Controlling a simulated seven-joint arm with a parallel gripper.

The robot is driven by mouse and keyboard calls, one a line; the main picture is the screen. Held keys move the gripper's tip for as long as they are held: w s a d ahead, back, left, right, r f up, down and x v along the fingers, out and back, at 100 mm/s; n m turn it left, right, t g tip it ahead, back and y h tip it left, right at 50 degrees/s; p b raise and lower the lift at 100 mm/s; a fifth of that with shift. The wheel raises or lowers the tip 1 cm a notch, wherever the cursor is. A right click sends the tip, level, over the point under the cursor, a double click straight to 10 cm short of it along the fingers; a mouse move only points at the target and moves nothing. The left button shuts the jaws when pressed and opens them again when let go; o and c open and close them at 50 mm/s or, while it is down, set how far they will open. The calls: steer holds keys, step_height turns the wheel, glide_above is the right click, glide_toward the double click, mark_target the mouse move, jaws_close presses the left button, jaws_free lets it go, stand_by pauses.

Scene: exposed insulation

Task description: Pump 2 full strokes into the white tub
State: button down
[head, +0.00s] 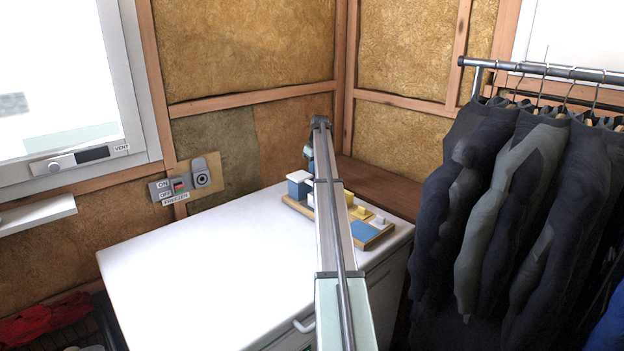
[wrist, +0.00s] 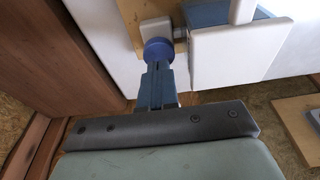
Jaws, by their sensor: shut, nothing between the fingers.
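My gripper (wrist: 158,52) is shut and empty, its rounded blue tip at the upper middle of the wrist view. In the head view its end (head: 308,152) is partly hidden by my arm, above the back of the white freezer top. A white square-faced block, perhaps the white tub (wrist: 235,55), is right of the tip in the wrist view. A blue part (wrist: 205,13) with a white upright post (wrist: 243,10) is behind it. In the head view a blue box with a white top (head: 299,185) stands on a wooden board (head: 295,206). I cannot make out the pump for certain.
The white freezer top (head: 190,255) is clear at left and front. Yellow pieces (head: 361,212) and a blue flat piece (head: 363,231) are on the board, right of my arm. A rack of dark clothes (head: 520,190) stands at right. A switch panel (head: 180,184) is on the wall.

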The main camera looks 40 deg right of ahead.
steer(key=shift+f, duration=0.2)
steer(key=shift+f, duration=0.35)
steer(key=shift+f, duration=1.2)
steer(key=shift+r, duration=1.75)
steer(key=shift+f, duration=0.2)
steer(key=shift+f, duration=0.35)
